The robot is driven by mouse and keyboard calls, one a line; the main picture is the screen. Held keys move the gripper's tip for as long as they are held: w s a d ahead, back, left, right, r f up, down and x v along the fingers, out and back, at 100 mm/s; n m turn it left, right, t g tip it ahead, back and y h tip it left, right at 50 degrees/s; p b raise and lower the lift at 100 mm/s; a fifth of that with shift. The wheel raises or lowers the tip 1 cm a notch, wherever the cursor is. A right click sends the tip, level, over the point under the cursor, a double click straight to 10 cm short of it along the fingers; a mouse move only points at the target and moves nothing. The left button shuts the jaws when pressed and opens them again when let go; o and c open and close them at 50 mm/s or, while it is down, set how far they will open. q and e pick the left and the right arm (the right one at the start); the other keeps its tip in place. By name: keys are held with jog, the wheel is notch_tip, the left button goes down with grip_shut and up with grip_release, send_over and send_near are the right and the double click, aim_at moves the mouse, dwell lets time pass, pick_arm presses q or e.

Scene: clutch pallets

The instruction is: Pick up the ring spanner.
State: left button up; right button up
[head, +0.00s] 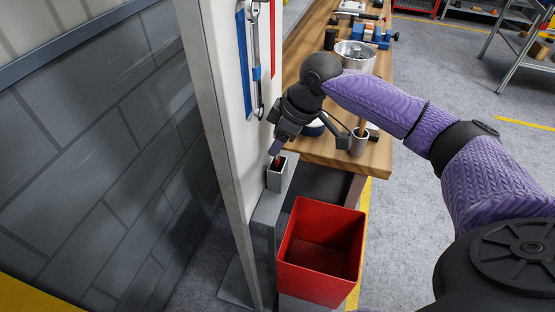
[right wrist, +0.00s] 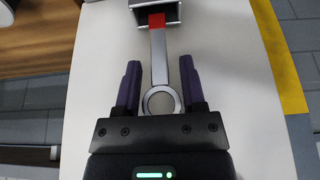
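The ring spanner (right wrist: 159,58) shows in the right wrist view. It is a silver tool with a round ring end and a red band; its far end goes into a grey holder (right wrist: 182,12). The holder also shows in the head view as a small upright box (head: 275,180), with a bit of red at its mouth. My right gripper (right wrist: 160,88) is open, its purple fingers on either side of the ring end with gaps visible. In the head view my right gripper (head: 276,148) points down just above the holder and hides most of the spanner. My left gripper is not in view.
A white panel (head: 226,100) stands close left of the gripper, with another spanner (head: 255,60) hanging on it. A red open bin (head: 322,255) sits below right of the holder. A wooden workbench (head: 376,150) with a metal bowl (head: 355,55) and tools lies behind.

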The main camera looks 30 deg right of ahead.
grip_shut()
dwell(1.1)
